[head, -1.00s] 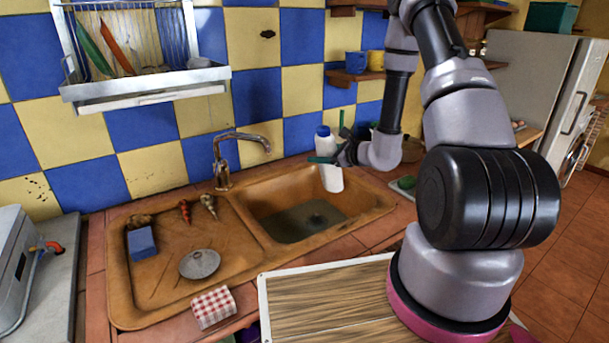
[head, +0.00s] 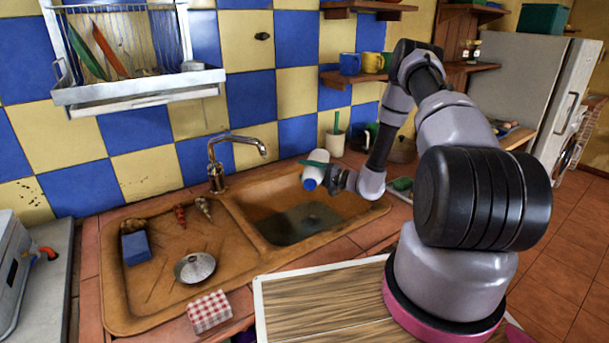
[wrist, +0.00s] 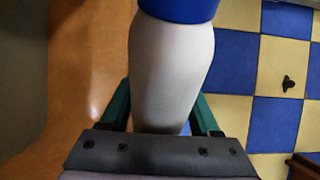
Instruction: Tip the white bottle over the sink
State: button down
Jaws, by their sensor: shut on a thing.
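The white bottle (head: 317,172) hangs over the right part of the sink basin (head: 270,226), tilted with its blue cap (head: 310,184) pointing down and toward the camera. My gripper (head: 325,166) is shut around the bottle's body and holds it above the basin. In the wrist view the white bottle (wrist: 171,65) stands between the green fingers of my gripper (wrist: 160,110), with the blue cap at the top edge. I cannot see any liquid coming out.
A faucet (head: 222,165) rises behind the basin, left of the bottle. The drainboard holds a metal strainer (head: 195,267), a blue sponge (head: 135,247) and small items. A green-handled brush in a holder (head: 335,140) and a pot (head: 402,150) stand behind my gripper.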

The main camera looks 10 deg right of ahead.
aim_at(305, 170)
jog(key=r+n, duration=0.1)
jog(key=n, duration=0.1)
jog(key=shift+s+r+n+y, duration=0.1)
jog(key=shift+r+n+y, duration=0.05)
jog(key=shift+n+y, duration=0.25)
jog(key=n, duration=0.2)
jog(key=s+r+n+y, duration=0.1)
jog(key=n, duration=0.1)
jog(key=s+a+n, duration=0.1)
jog(key=shift+s+r+n+y, duration=0.1)
jog(key=shift+r+n+y, duration=0.3)
